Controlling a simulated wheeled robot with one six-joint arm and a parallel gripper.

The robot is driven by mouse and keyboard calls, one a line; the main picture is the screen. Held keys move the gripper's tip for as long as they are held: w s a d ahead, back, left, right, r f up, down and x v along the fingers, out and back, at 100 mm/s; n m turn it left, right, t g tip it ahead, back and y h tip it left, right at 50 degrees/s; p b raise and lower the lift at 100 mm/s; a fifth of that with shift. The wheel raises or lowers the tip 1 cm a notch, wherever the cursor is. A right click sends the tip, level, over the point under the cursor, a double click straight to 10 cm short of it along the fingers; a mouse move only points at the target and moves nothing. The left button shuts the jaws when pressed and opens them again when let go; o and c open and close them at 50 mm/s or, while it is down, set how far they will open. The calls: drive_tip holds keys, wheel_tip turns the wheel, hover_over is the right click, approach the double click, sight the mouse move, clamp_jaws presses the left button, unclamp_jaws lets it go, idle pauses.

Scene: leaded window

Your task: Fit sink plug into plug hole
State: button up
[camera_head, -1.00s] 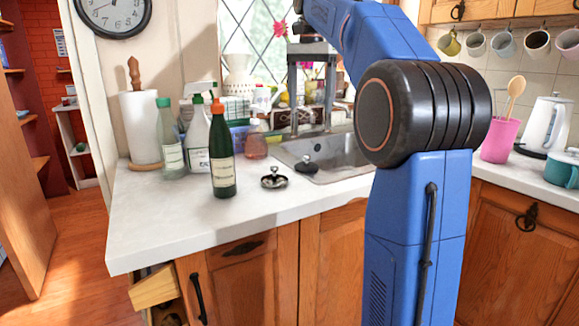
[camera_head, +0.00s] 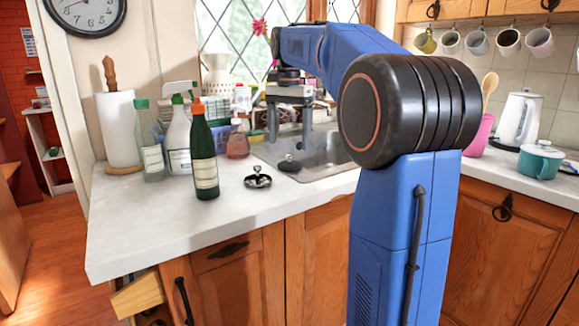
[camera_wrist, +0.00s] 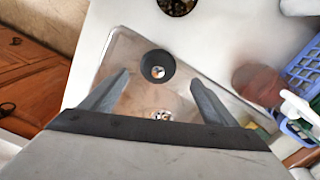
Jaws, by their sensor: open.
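The black round sink plug (camera_head: 290,163) with a small knob sits at the near left edge of the steel sink (camera_head: 322,152). In the wrist view the plug (camera_wrist: 157,65) lies between my two fingertips as seen from above, with a gap on both sides. My gripper (camera_head: 290,135) is open and empty above the sink, pointing down. The wrist view shows its fingers (camera_wrist: 158,82) spread wide. The plug hole (camera_wrist: 162,115) shows in the sink floor, closer to my gripper's base in that view; the head view does not show it.
A green bottle (camera_head: 204,160), spray bottles and a paper towel roll (camera_head: 117,130) stand further left. A blue basket (camera_wrist: 302,72) is beside the sink. The front counter is clear.

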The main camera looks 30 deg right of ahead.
sight(289, 154)
drive_tip(key=shift+s+f, duration=0.2)
drive_tip(key=shift+f, duration=2.65)
drive_tip(key=c, duration=1.2)
drive_tip(key=shift+o, duration=0.2)
drive_tip(key=shift+r, duration=0.15)
